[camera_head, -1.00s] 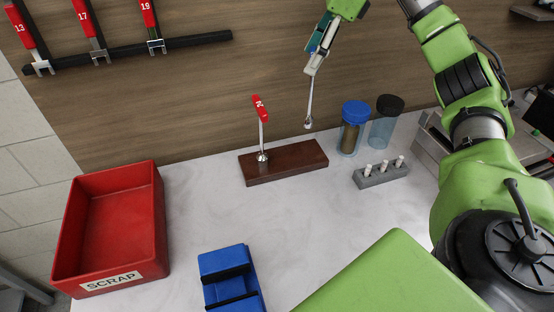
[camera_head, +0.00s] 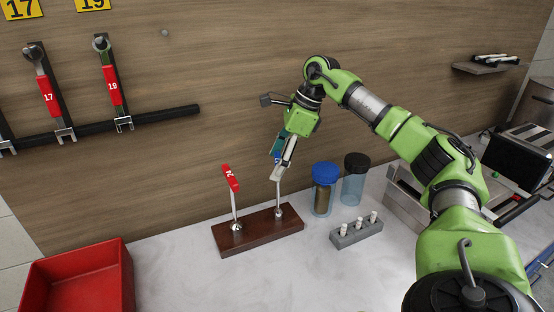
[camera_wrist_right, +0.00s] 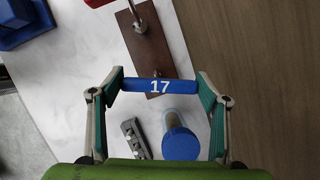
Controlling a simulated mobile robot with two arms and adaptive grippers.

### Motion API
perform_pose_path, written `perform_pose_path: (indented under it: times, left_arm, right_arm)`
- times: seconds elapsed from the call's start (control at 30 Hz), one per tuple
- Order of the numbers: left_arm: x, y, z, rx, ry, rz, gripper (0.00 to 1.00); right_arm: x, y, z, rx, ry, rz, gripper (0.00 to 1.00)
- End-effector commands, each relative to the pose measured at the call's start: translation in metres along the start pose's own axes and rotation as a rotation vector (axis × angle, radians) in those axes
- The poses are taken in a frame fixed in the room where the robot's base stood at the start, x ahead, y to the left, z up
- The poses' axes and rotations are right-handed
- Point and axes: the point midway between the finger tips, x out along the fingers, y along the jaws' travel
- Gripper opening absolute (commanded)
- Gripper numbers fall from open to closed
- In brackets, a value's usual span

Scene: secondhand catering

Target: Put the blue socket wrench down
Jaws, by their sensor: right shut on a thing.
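The blue socket wrench shows its handle marked 17 in the right wrist view (camera_wrist_right: 160,86). My right gripper (camera_head: 281,168) is shut on that handle, with one finger at each end. In the head view the wrench's metal shaft (camera_head: 279,195) points down, nearly upright. Its lower end is at the right part of the dark wooden block (camera_head: 258,231); I cannot tell whether it bears on the block. A red-handled wrench (camera_head: 231,180) stands upright at the block's left part. My left gripper is not in view.
A blue-lidded jar (camera_head: 323,190), a black-lidded jar (camera_head: 354,180) and a grey holder with white pegs (camera_head: 356,233) stand right of the block. A red bin (camera_head: 80,280) is at the left. Red-handled wrenches hang on a wall rail (camera_head: 160,115).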

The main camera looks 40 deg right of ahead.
Motion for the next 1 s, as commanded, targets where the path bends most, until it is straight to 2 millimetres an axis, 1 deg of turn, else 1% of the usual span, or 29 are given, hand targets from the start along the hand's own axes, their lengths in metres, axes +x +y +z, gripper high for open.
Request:
perform_pose_path:
  times: [0.17, 0.27, 0.3, 0.33, 0.37, 0.67, 0.77, 0.87, 0.97, 1.0]
  left_arm:
    - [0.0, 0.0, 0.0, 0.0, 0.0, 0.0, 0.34]
    - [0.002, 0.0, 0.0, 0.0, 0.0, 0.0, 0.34]
    - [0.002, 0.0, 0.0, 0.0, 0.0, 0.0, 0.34]
    - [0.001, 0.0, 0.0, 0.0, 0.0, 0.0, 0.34]
    - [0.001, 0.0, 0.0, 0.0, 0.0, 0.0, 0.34]
    - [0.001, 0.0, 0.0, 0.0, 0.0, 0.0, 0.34]
    - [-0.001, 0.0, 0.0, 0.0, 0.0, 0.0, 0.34]
    - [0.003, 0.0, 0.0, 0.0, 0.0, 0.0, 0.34]
    - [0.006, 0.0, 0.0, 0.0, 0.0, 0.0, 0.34]
    - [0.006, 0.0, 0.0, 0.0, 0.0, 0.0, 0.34]
  right_arm:
    - [-0.001, 0.0, 0.001, -0.001, -0.003, -0.002, 0.18]
    - [0.002, 0.0, 0.0, -0.001, -0.002, -0.001, 0.18]
    - [0.002, 0.0, -0.001, -0.001, 0.0, 0.0, 0.74]
    - [0.002, 0.0, -0.001, -0.001, 0.0, 0.0, 0.82]
    - [0.002, 0.0, -0.001, -0.001, 0.0, 0.0, 0.86]
    - [0.002, 0.0, 0.0, -0.001, 0.0, 0.0, 0.86]
    - [-0.003, 0.0, 0.002, -0.001, -0.001, -0.001, 0.86]
    - [-0.012, -0.001, 0.001, -0.001, -0.003, -0.003, 0.86]
    - [-0.031, -0.001, 0.001, -0.001, -0.005, -0.005, 0.86]
    - [-0.04, -0.001, 0.002, -0.001, -0.006, -0.005, 0.86]
